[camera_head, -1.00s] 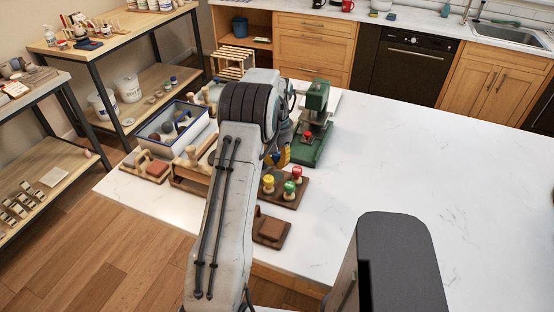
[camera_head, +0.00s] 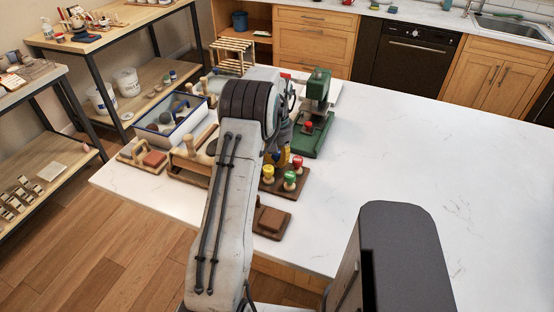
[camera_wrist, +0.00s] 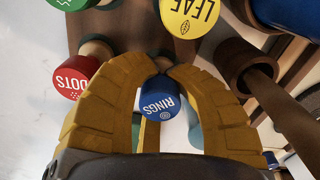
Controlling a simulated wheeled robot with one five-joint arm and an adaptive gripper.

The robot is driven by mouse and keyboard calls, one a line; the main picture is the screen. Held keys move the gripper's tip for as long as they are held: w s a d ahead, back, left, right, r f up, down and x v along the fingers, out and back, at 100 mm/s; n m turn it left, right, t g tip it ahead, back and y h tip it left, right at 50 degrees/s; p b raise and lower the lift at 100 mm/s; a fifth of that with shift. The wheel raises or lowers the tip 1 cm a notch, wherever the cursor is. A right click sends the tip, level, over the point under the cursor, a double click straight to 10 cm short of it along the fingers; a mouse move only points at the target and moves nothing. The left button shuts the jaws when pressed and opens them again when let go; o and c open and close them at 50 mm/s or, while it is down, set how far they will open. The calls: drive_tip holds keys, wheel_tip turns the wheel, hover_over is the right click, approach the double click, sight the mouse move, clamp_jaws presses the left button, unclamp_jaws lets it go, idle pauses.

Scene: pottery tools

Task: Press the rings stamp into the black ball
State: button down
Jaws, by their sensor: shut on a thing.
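My gripper (camera_wrist: 164,72) has two yellow fingers closed around the rings stamp (camera_wrist: 158,104), which has a blue cap marked RINGS and a wooden neck. Its lower end is hidden. The stamp is still at the dark wooden stamp rack; I cannot tell if it is raised. In the head view the arm mostly hides my gripper (camera_head: 283,158).
The rack also holds a red dots stamp (camera_wrist: 72,78), a yellow leaf stamp (camera_wrist: 190,14) and a green stamp (camera_head: 289,176). A green press (camera_head: 316,115) stands behind. A brown block (camera_head: 271,219) lies in front. The right side of the white counter (camera_head: 430,150) is clear.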

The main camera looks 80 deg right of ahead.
drive_tip(key=shift+f, duration=0.3)
drive_tip(key=c, duration=1)
unclamp_jaws()
wheel_tip(320, 180, up, 12)
drive_tip(key=shift+d+r, duration=0.1)
drive_tip(key=shift+d, duration=0.05)
